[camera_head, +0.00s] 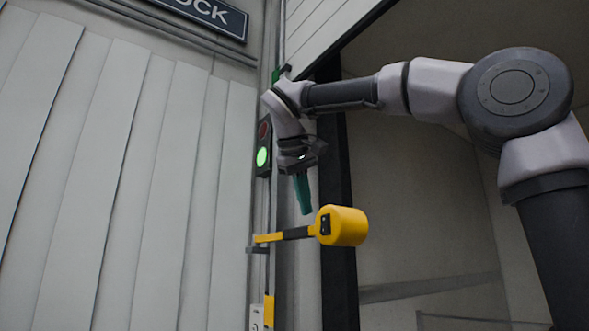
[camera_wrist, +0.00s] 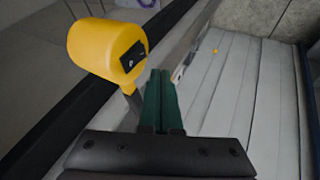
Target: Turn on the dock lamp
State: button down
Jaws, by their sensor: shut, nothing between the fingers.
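The dock lamp (camera_head: 345,227) is a yellow cylinder on a yellow and black arm (camera_head: 283,236) that reaches out from the door frame. A black rocker switch (camera_head: 325,223) sits on its left end face. In the wrist view the lamp (camera_wrist: 95,45) is at upper left, with the switch (camera_wrist: 133,60) facing my fingers. My gripper (camera_head: 306,211), with green fingers, is shut and empty. It points down just above and left of the switch, apparently without touching it. The fingers also show in the wrist view (camera_wrist: 160,76). The lamp's lens is hidden, so I cannot tell whether it is lit.
A signal box (camera_head: 263,150) with a green light lit and a dark red one is on the wall behind my gripper. A white panelled wall (camera_head: 120,190) fills the left. A dark door post (camera_head: 338,285) stands behind the lamp. The dock opening is at right.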

jog(key=v, duration=0.8)
